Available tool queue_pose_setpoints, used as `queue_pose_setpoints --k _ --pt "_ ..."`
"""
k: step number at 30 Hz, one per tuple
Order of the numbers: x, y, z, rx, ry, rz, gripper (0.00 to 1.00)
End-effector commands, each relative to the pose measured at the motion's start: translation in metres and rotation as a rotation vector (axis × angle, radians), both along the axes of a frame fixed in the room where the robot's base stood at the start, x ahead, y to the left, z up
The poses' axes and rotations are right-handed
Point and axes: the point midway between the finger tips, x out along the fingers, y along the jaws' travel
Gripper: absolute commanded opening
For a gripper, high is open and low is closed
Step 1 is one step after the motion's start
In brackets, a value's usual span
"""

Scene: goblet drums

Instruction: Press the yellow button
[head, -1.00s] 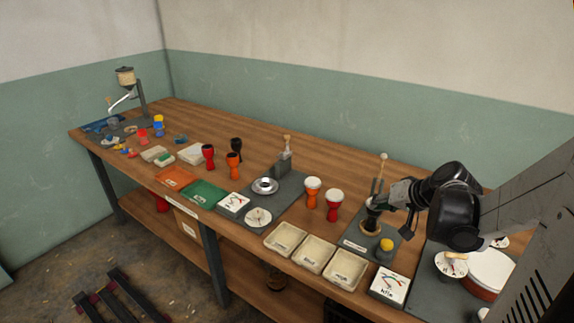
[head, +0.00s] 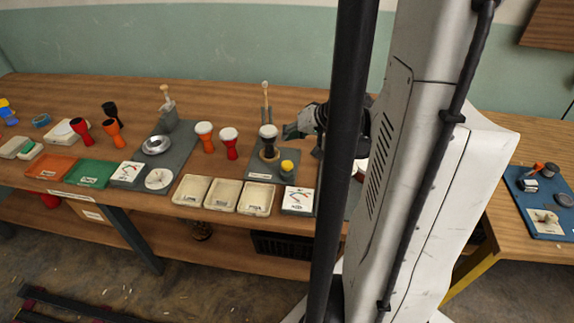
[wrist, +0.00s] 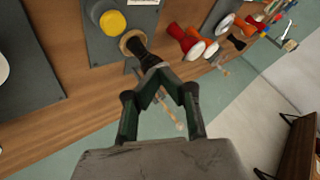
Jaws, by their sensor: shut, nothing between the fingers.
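The yellow button (head: 287,166) is a round yellow cap on a dark base, near the front right of a grey plate (head: 262,173). It also shows at the top left of the wrist view (wrist: 112,21). A black drum with a white head (head: 268,139) stands on a wooden ring (head: 270,156) on the same plate, behind and left of the button. My gripper (head: 287,131) is shut and empty beside the drum's upper part, behind and above the button. In the wrist view its fingertips (wrist: 155,70) meet near the drum (wrist: 139,52). Whether they touch it is unclear.
A stick on a stand (head: 265,96) rises behind the drum. A white dial card (head: 298,199) lies in front of the button. Several cream trays (head: 224,194) lie front left. White-topped orange (head: 205,137) and red (head: 229,144) drums stand to the left.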

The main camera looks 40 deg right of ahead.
Motion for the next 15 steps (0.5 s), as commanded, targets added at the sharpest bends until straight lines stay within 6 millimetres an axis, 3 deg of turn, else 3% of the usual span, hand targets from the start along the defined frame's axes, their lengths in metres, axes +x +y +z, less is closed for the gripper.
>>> queue_pose_setpoints --k 15 --pt "0.000 0.000 -0.065 0.000 0.000 0.000 0.00"
